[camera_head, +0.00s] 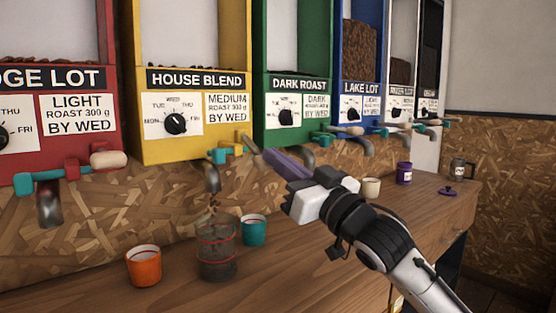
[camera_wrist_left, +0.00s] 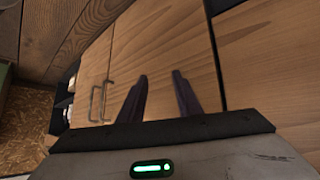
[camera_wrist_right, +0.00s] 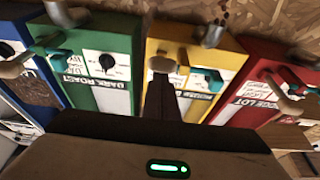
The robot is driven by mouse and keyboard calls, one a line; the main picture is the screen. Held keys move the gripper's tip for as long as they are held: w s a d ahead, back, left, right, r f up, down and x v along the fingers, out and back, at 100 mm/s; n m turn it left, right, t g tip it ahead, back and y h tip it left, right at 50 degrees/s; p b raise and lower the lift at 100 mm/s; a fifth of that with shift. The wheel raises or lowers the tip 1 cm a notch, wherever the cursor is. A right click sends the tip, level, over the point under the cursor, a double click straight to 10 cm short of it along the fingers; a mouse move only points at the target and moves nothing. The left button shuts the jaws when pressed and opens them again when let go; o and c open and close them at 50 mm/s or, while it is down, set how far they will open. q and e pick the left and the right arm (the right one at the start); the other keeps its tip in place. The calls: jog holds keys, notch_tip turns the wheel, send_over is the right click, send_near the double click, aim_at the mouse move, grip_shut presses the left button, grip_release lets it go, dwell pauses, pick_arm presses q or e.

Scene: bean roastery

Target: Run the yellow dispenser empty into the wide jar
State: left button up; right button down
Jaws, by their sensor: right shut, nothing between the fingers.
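The yellow dispenser (camera_head: 190,120), labelled HOUSE BLEND, hangs on the wall. Its window looks mostly bare, with a thin line of beans at the bottom. Beans fall from its metal spout (camera_head: 211,178) into the wide jar (camera_head: 217,262), a clear jar with red rings standing below. How full the jar is I cannot tell. My right gripper (camera_head: 265,152) is shut and empty, its fingertips close to the dispenser's lever (camera_head: 240,146); contact is unclear. The right wrist view shows the dispenser (camera_wrist_right: 185,40) upside down. My left gripper (camera_wrist_left: 160,85) is open and empty, away from the dispensers.
An orange cup (camera_head: 143,268) stands left of the jar and a teal cup (camera_head: 253,230) right of it. A cream cup (camera_head: 371,187), purple container (camera_head: 404,172) and grey mug (camera_head: 462,169) stand farther right. Red (camera_head: 60,150) and green (camera_head: 300,130) dispensers flank the yellow one.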

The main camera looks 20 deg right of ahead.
jog(key=shift+w+a+f, duration=0.1)
jog(key=shift+f, duration=0.15)
notch_tip(320, 180, up, 4)
jog(key=s+p, duration=0.2)
jog(key=p, duration=0.3)
jog(key=b+v, duration=0.2)
jog(key=v, duration=0.8)
jog(key=shift+d+r, duration=0.2)
jog(key=shift+d, duration=0.25)
jog(key=shift+s, duration=0.1)
